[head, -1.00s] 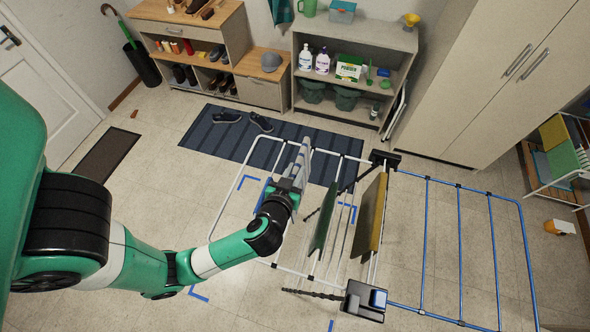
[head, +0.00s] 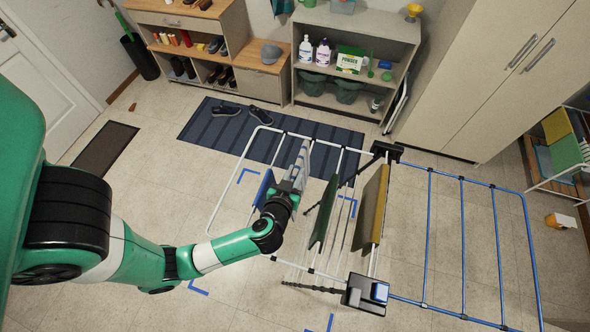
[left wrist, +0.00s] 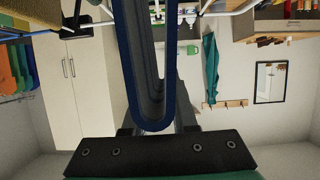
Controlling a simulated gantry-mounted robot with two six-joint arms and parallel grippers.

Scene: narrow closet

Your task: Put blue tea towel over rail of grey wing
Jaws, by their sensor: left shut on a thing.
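The drying rack has a pale grey wing (head: 233,181) on the left and a blue-railed wing (head: 427,235) on the right. My left gripper (head: 281,197) is over the grey wing, shut on the blue tea towel (head: 264,187). In the head view a blue part of the towel shows just left of the gripper, which hides the rest. In the left wrist view the towel (left wrist: 150,115) hangs as a long narrow blue loop in front of the jaws. I cannot tell whether it touches a rail. My right gripper is not in view.
A pale striped cloth (head: 300,160) is close beside the gripper. A green cloth (head: 325,210) and a yellow cloth (head: 371,207) hang on the rack's middle. The blue-railed wing is bare. Shelves (head: 365,40) and a tall cupboard (head: 480,80) stand behind.

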